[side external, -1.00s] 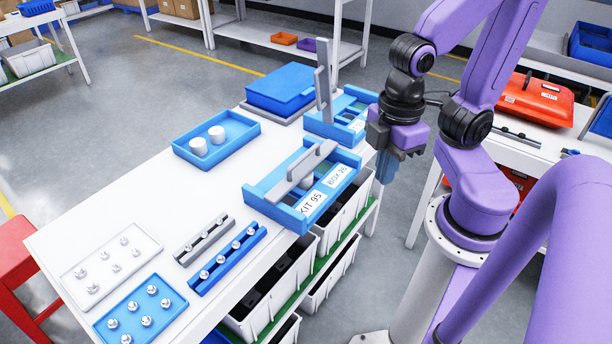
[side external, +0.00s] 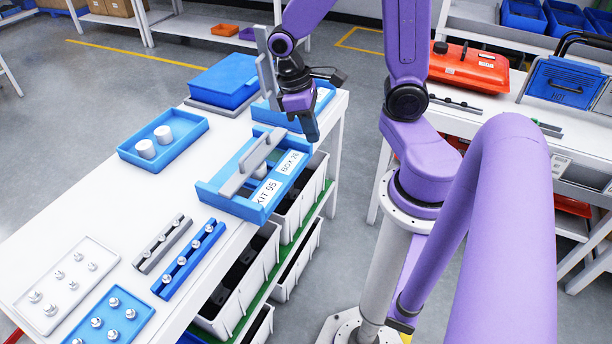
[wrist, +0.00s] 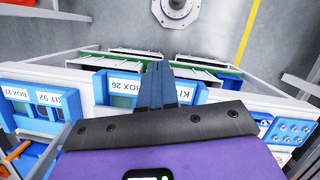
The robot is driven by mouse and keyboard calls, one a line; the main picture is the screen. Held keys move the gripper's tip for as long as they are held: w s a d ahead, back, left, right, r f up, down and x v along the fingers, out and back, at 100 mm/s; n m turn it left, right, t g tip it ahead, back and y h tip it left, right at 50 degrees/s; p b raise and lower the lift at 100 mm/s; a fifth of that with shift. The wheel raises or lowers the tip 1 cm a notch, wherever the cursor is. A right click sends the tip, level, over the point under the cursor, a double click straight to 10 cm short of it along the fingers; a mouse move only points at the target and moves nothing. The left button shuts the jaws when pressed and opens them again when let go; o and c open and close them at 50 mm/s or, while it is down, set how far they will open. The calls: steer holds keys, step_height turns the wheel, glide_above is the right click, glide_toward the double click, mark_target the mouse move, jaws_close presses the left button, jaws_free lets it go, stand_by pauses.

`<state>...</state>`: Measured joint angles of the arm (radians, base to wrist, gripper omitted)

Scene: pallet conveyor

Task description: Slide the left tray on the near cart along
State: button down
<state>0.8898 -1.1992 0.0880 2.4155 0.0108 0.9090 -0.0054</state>
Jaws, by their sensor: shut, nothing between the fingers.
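A blue tray with a grey handle, labelled KIT 95 and BOX 26 (side external: 232,206), sits at the cart's right edge in the side view. In the wrist view it lies ahead of my fingers, partly hidden by them (wrist: 99,86). A second blue tray with a grey upright (side external: 262,112), partly hidden by my arm, stands behind it. In the wrist view it is at left, labelled KIT 92 and BOX 27 (wrist: 38,127). My gripper (side external: 312,137) is shut and empty, pointing down near the KIT 95 tray's far right end. Contact cannot be told.
The near cart's white top (side external: 110,205) also holds a blue tray with two white cylinders (side external: 185,143), a blue lidded box (side external: 228,75) and peg racks (side external: 187,262). White bins (side external: 240,275) stand below. A red case (side external: 470,70) lies on the bench behind my arm.

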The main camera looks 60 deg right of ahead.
steer(key=s+d+f+m+g+y, duration=0.1)
steer(key=s+d+f+m+y, duration=0.2)
steer(key=d+f+m, duration=0.35)
steer(key=s+d+f+m+g+y, duration=0.2)
steer(key=s+d+f+m+y, duration=0.15)
steer(key=d+m, duration=0.5)
steer(key=s+f+m+t+y, duration=0.6)
steer(key=s+m+t, duration=0.2)
steer(key=s, duration=0.3)
steer(key=s+a+f+m+t, duration=0.1)
steer(key=a+f+m+t, duration=0.1)
steer(key=a+m+t, duration=0.35)
steer(key=m+t+h, duration=1)
steer(key=m+h, duration=0.1)
steer(key=h, duration=0.1)
glide_toward(296, 173)
steer(key=shift+w+d+f, duration=0.1)
steer(key=shift+w, duration=1.6)
steer(key=shift+w+d+f, duration=0.1)
steer(key=shift+w, duration=1.6)
